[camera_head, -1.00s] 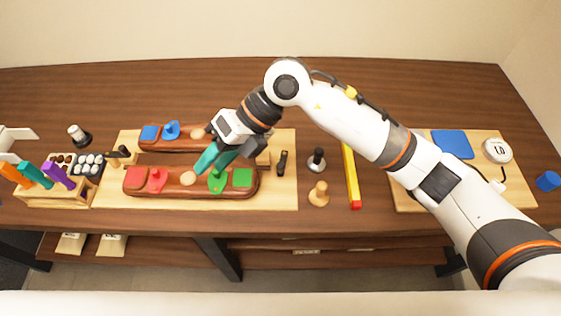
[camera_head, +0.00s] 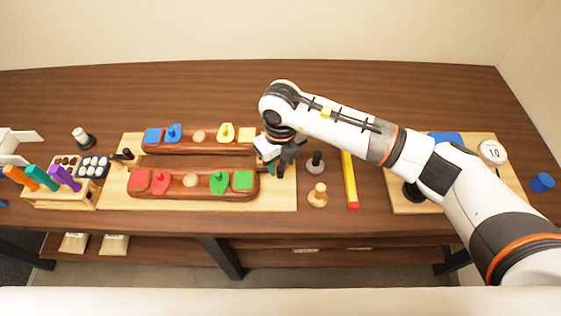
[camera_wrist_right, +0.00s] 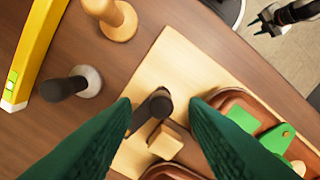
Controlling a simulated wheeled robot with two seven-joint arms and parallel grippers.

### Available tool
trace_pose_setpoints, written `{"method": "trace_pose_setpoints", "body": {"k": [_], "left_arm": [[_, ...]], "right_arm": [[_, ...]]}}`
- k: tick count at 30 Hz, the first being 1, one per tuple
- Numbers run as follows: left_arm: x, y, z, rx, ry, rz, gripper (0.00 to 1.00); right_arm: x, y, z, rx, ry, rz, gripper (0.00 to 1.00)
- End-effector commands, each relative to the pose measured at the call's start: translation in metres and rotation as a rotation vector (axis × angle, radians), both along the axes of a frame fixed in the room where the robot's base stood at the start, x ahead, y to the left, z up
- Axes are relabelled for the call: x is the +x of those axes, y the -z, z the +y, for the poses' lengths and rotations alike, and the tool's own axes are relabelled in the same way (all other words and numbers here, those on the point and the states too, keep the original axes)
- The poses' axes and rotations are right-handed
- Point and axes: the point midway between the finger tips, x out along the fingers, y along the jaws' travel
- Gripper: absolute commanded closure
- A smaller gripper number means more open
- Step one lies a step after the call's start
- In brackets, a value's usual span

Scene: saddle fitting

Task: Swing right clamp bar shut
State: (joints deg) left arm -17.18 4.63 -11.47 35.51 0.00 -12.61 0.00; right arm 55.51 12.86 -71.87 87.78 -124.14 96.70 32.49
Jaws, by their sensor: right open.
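The right clamp bar (camera_wrist_right: 152,110) is a black rounded bar beside a small wooden block (camera_wrist_right: 166,143) at the end of the light wooden board (camera_wrist_right: 180,68). In the right wrist view it lies between the two green fingers of my right gripper (camera_wrist_right: 160,103), which are open and apart on either side of it; I cannot tell whether they touch it. In the head view my right gripper (camera_head: 281,168) is at the right end of the board and hides the bar. My left gripper (camera_wrist_right: 262,24) shows small in the right wrist view, away over the floor, its tips apart.
Two brown saddle-shaped trays (camera_head: 205,192) with coloured pieces lie left of my right gripper. A dark-handled peg (camera_head: 315,162), a wooden peg (camera_head: 317,196) and a yellow level (camera_head: 349,180) stand or lie to its right. A dark left clamp (camera_head: 126,154) is at the board's other end.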

Motion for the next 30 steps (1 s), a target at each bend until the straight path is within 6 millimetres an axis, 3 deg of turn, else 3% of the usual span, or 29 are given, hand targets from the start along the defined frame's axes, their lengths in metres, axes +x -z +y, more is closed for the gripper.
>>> {"method": "trace_pose_setpoints", "body": {"k": [6,15,17,23,30], "left_arm": [[0.000,-0.005,0.000,-0.001,0.000,0.000,0.60],[0.000,-0.005,-0.001,-0.001,0.000,0.000,0.60],[0.000,-0.005,-0.001,-0.001,0.000,0.000,0.60],[0.000,-0.005,-0.001,-0.001,0.000,0.000,0.60],[0.000,-0.003,-0.001,-0.001,0.000,-0.001,0.60]], "right_arm": [[0.000,0.020,0.000,0.000,0.000,0.001,0.60],[0.000,0.023,0.000,0.001,-0.001,0.000,0.60],[0.000,0.023,0.000,0.001,-0.001,0.000,0.66],[0.000,0.023,0.001,0.001,-0.001,0.000,0.99],[0.000,0.023,0.001,0.002,0.011,-0.001,1.00]]}}
